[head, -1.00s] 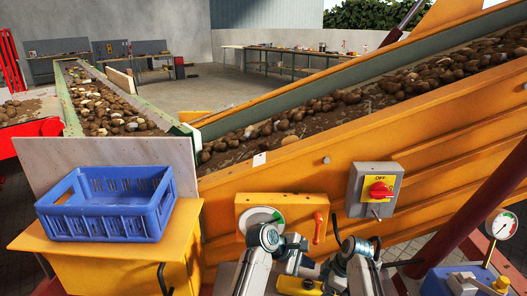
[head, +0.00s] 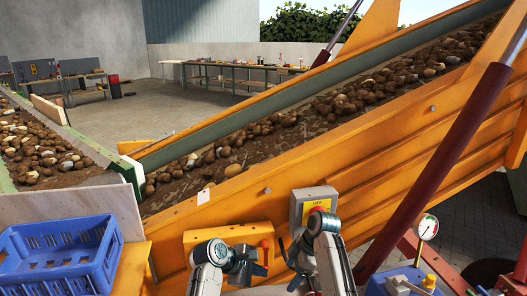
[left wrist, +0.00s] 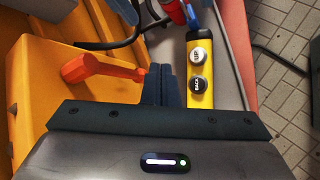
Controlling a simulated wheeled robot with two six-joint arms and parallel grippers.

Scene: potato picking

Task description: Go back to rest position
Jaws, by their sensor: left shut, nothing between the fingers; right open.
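My left gripper (head: 259,268) is low in the middle of the head view, in front of the orange machine panel. In the left wrist view its dark fingers (left wrist: 161,86) are together and empty, between a red-orange lever (left wrist: 100,69) and a yellow button box (left wrist: 200,72). My right gripper (head: 290,262) is just right of the left one in the head view. It is open, with nothing seen in it. Both arms are bent in front of the machine, the right one partly covering the grey switch box (head: 299,205).
An orange conveyor (head: 400,135) carrying potatoes rises to the right. A blue crate (head: 60,260) stands at lower left, beside another potato belt (head: 122,165). A dark red strut (head: 440,165) and a pressure gauge (head: 426,227) are at right. Paved floor shows at far right.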

